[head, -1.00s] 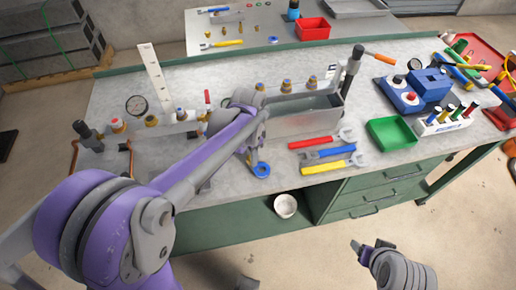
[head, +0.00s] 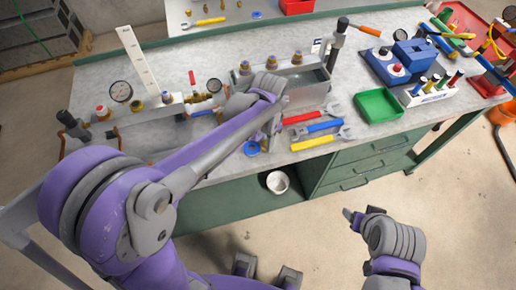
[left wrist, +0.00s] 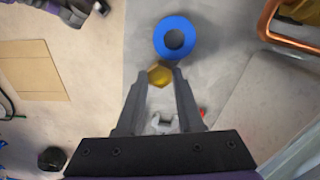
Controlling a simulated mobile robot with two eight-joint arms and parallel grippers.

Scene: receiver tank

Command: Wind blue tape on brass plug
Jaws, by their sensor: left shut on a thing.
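My left gripper (left wrist: 160,85) is shut on the brass plug (left wrist: 160,75), a small yellow-gold piece between its fingertips in the left wrist view. The blue tape (left wrist: 174,38) is a ring-shaped roll with a dark centre, just beyond the plug in that view. In the head view the blue tape (head: 251,148) lies near the bench's front edge, left of my left gripper (head: 270,142). The plug cannot be made out in the head view. My right gripper (head: 350,215) hangs in front of the bench, apart from everything; its fingers are not clear.
Red, blue and yellow wrenches (head: 318,127) lie right of the left gripper. A metal tank (head: 305,92) with brass fittings stands behind. A green tray (head: 379,105) is further right. A gauge (head: 121,91) and copper pipes are at left. A white bowl (head: 278,182) sits below the bench top.

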